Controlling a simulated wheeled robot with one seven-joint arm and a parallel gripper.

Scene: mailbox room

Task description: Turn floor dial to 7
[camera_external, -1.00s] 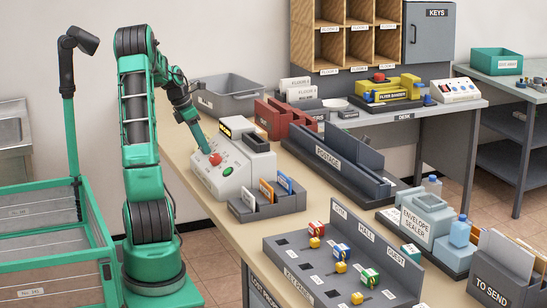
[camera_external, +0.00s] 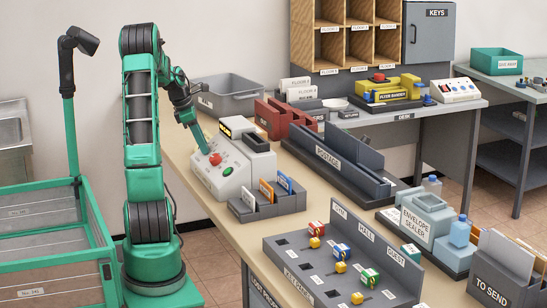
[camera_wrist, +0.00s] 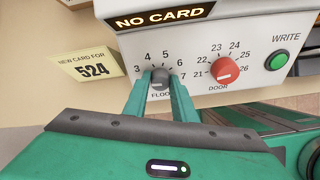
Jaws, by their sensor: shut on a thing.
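The grey floor dial (camera_wrist: 160,82) sits on the sloped front of the white card writer (camera_external: 240,184), with numbers 3 to 7 showing around it. My gripper (camera_wrist: 160,76) is shut on this dial, one green finger on each side. The fingers hide part of the dial's scale and label. I cannot tell which number the dial points at. In the external view my gripper (camera_external: 206,150) reaches down to the card writer's front and the floor dial cannot be made out.
Close to the right is the red door dial (camera_wrist: 226,71), then the green write button (camera_wrist: 277,60). A "NO CARD" display (camera_wrist: 160,15) tops the panel. A yellow note reading "new card for 524" (camera_wrist: 88,66) lies left.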

